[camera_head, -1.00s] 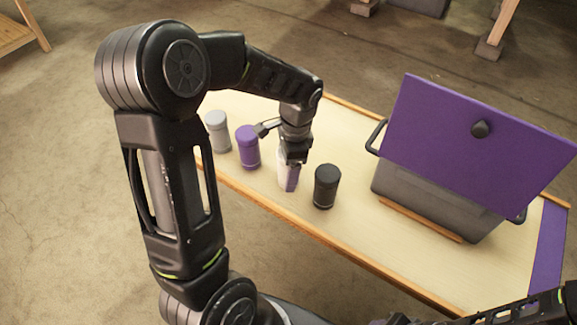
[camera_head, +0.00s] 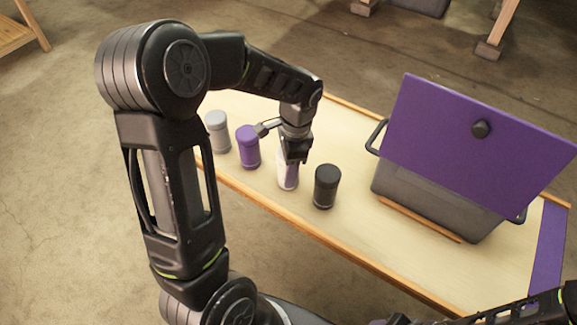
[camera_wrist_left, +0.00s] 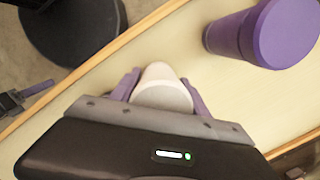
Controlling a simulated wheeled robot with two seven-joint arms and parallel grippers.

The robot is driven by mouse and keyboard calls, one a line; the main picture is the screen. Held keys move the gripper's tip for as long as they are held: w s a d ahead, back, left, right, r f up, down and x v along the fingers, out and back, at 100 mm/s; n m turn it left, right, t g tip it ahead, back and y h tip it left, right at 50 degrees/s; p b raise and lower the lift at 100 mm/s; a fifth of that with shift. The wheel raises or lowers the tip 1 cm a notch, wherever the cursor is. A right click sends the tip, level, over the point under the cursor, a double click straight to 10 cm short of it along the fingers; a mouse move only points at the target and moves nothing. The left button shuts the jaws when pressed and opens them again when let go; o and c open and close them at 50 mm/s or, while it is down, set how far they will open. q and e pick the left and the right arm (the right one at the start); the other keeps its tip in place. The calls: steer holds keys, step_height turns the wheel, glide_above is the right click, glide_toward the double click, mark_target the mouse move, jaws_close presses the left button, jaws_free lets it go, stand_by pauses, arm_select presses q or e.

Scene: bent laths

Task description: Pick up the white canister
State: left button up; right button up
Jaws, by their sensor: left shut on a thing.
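The white canister (camera_head: 287,180) stands upright on the table, between the purple canister and the black canister. My left gripper (camera_head: 291,160) comes down on it from above and is shut on it, hiding its upper part in the head view. In the left wrist view the white canister (camera_wrist_left: 162,90) sits between the two purple fingers of my left gripper (camera_wrist_left: 163,93). I cannot tell any gap between its base and the table. My right gripper cannot be made out; only part of my right arm shows at the lower right.
A purple canister (camera_head: 248,148) and a grey canister (camera_head: 218,132) stand to the left. A black canister (camera_head: 326,187) stands close on the right. A dark case (camera_head: 420,200) with a raised purple lid (camera_head: 465,155) stands on the right of the table (camera_head: 365,255).

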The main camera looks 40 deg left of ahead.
arm_select(q)
step_height(320, 180, up, 10)
steer(key=shift+r, duration=0.1)
stand_by(0.5)
stand_by(0.4)
